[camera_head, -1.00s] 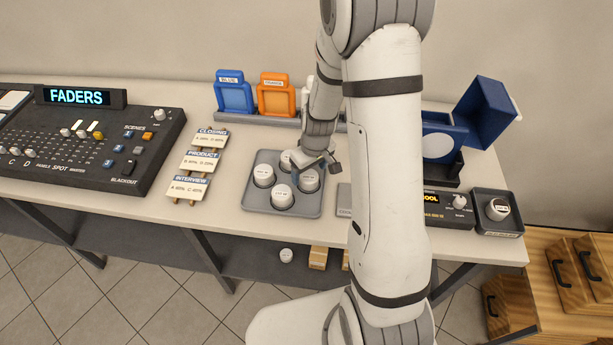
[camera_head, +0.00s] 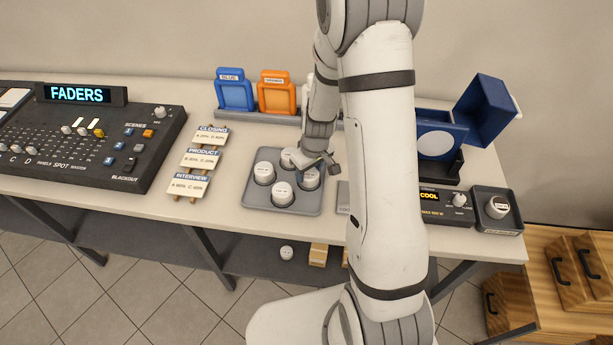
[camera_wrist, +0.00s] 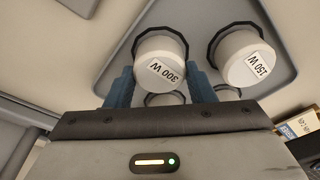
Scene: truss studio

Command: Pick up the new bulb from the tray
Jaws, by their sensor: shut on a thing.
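A grey tray (camera_head: 250,197) on the bench holds several white bulbs in dark round seats. My gripper (camera_head: 311,172) is over the tray's right side, shut on the 300 W bulb (camera_head: 310,182). In the wrist view, my gripper's blue fingers (camera_wrist: 160,85) stand on either side of the 300 W bulb (camera_wrist: 160,62), which sits in its dark ring. The 150 W bulb (camera_wrist: 248,62) is beside it, outside the fingers; it is at the tray front in the head view (camera_head: 282,193). Two further bulbs are partly hidden behind my gripper in the wrist view.
Label cards (camera_head: 199,158) and a fader console (camera_head: 90,140) are on the left. Blue (camera_head: 234,95) and orange (camera_head: 277,97) frames stand behind the tray. A lamp with a blue housing (camera_head: 437,140) and a small dark tray with one bulb (camera_head: 497,228) are on the right.

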